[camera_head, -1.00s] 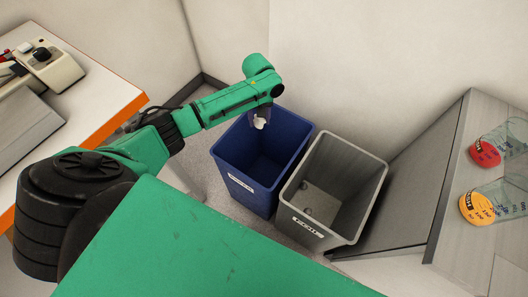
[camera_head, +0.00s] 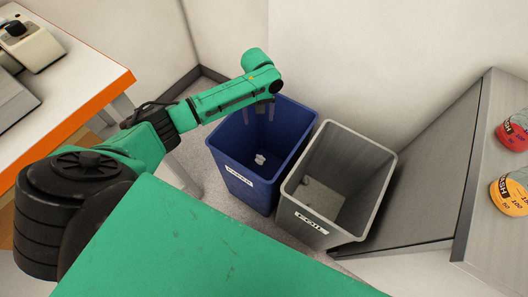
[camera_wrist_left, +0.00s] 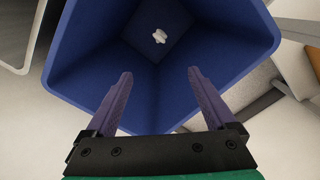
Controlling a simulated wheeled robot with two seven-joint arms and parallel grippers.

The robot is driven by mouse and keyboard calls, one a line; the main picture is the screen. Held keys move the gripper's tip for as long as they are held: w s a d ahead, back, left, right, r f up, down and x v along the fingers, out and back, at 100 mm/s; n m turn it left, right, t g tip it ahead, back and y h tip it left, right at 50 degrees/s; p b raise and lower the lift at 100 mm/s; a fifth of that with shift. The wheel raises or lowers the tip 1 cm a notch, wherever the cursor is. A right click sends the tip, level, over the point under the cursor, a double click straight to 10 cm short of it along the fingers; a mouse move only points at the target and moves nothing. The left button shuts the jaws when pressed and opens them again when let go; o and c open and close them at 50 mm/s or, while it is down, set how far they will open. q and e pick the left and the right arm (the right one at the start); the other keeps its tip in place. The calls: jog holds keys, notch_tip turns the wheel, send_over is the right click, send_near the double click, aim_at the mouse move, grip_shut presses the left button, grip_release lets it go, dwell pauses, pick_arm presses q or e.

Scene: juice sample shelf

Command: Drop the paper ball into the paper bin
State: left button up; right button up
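The white crumpled paper ball (camera_head: 260,159) is inside the blue bin (camera_head: 236,164), whose front label appears to read "PAPER". In the left wrist view the paper ball (camera_wrist_left: 159,37) shows near the bottom of the blue bin (camera_wrist_left: 85,62), apart from my fingers. My left gripper (camera_head: 258,112) is over the blue bin's opening near its back edge. In the left wrist view my left gripper (camera_wrist_left: 158,78) is open, with nothing between its two fingers. My right gripper is not in view.
A grey bin (camera_head: 288,205) stands right beside the blue one. A white table (camera_head: 85,65) with an orange edge holds equipment at the left. White walls close in behind the bins.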

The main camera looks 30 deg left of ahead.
pick_arm(q)
jog(key=shift+r, duration=0.1)
notch_tip(320, 180, up, 14)
jog(key=p, duration=0.2)
jog(key=shift+r, duration=0.2)
